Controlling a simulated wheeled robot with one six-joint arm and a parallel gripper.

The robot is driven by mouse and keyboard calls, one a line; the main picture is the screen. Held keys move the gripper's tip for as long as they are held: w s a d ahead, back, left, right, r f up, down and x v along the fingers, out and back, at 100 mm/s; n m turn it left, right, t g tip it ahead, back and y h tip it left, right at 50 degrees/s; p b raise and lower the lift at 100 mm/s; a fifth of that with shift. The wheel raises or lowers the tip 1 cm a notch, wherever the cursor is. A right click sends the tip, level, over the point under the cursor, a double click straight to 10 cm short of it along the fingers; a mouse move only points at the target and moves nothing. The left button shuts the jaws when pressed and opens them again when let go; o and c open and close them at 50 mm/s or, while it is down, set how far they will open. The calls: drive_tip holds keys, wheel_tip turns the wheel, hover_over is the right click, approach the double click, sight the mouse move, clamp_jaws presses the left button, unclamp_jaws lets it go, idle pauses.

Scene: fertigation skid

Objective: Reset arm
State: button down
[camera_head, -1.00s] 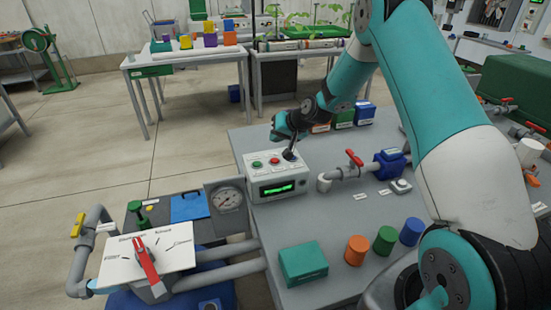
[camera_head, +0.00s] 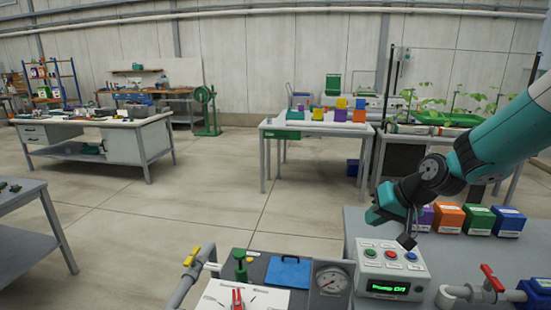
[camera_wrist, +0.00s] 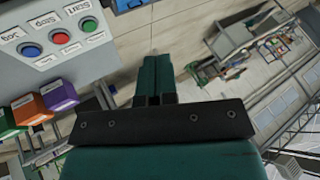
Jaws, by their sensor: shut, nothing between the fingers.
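My gripper (camera_head: 407,241) is at the end of my teal arm in the head view, just above the white control box (camera_head: 391,271). In the wrist view its two teal fingers (camera_wrist: 154,75) lie together with nothing between them. The control box has green, red and blue buttons and a lit green display reading "Pump Off" (camera_head: 387,288). In the wrist view the box's button face (camera_wrist: 55,40) is at the upper left, apart from the fingers. Whether a fingertip touches the box in the head view is hard to tell.
Purple, orange, green and blue boxes (camera_head: 508,222) stand behind the control box. A pipe with a red valve handle (camera_head: 492,278) is to its right. The floor at left is open.

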drive_tip(key=s+a+r+n+g, duration=0.1)
drive_tip(key=s+a+r+n, duration=0.15)
drive_tip(key=s, duration=0.35)
drive_tip(key=s+a+r+n+g, duration=0.1)
drive_tip(key=s+a+r, duration=0.2)
drive_tip(key=s+a, duration=0.15)
drive_tip(key=s+a+r+n+g, duration=0.1)
drive_tip(key=s+n, duration=0.1)
drive_tip(key=s, duration=0.8)
drive_tip(key=s+a+r+n+g+h, duration=0.1)
drive_tip(key=s+r+n+g, duration=0.1)
drive_tip(key=s, duration=0.9)
drive_tip(key=shift+g, duration=0.3)
